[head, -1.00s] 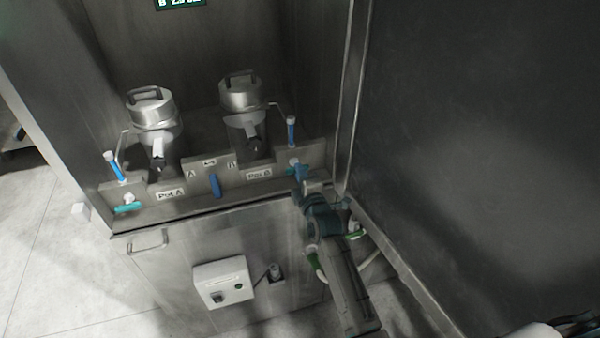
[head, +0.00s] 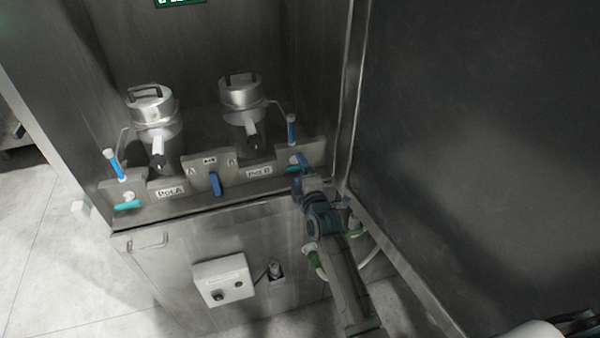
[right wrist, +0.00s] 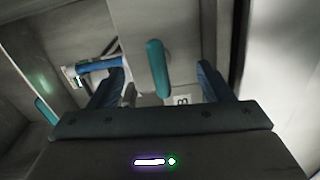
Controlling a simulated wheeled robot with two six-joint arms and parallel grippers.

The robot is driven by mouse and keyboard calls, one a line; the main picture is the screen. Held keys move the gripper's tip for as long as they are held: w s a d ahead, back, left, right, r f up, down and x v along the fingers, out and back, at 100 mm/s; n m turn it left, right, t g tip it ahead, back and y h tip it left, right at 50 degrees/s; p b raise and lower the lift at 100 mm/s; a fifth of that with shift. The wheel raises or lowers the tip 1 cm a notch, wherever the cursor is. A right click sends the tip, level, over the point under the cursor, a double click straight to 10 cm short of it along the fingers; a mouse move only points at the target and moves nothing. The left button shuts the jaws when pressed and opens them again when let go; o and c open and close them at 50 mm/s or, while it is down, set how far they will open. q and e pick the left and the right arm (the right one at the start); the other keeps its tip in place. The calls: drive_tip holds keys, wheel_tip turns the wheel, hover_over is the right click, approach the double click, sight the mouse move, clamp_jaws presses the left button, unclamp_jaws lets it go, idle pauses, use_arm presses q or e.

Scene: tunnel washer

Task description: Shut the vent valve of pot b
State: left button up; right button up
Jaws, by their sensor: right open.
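Pot B (head: 240,92) is a steel lidded pot at the right of the niche, above a front panel with the label Pot B (head: 259,171). At its right stand an upright blue handle (head: 291,129) and, lower, a short teal handle (head: 293,170), partly covered by my gripper. Which one is the vent valve's is not labelled legibly. My right gripper (head: 301,162) is at the teal handle. In the right wrist view, its open blue fingers (right wrist: 161,84) stand either side of a teal handle (right wrist: 158,68), with no clear contact. My left gripper is not in view.
Pot A (head: 152,105) stands left with a blue handle (head: 114,164) and teal handle (head: 127,205). A blue lever (head: 214,184) is mid-panel. A grey control box (head: 224,279) is on the front below. A dark wall (head: 480,130) closes the right side.

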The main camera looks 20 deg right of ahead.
drive_tip(key=s, duration=0.8)
drive_tip(key=shift+d, duration=0.15)
idle(0.4)
drive_tip(key=s+d+f+m+g+b, duration=0.1)
drive_tip(key=s+f+m+g+b, duration=0.3)
drive_tip(key=f, duration=1)
drive_tip(key=s+d+f+m+g+p, duration=0.15)
drive_tip(key=s+f, duration=0.45)
drive_tip(key=f, duration=0.8)
drive_tip(key=s+d+f+m+g+b, duration=0.1)
drive_tip(key=s+f+m+g+b, duration=0.3)
drive_tip(key=f, duration=1)
drive_tip(key=s+d+f+m+g+b, duration=0.1)
drive_tip(key=s+d+f+m+g, duration=0.25)
drive_tip(key=s+f, duration=1.5)
drive_tip(key=s+d+f+m+g+b, duration=0.1)
drive_tip(key=s+d+f+m+g, duration=0.1)
drive_tip(key=s, duration=0.8)
drive_tip(key=s+d+f+m+g+h, duration=0.1)
drive_tip(key=s+f, duration=0.3)
drive_tip(key=s, duration=0.7)
drive_tip(key=shift+s+d+m+g+b, duration=0.3)
drive_tip(key=shift+d+m+g+b, duration=0.15)
drive_tip(key=shift+d, duration=0.45)
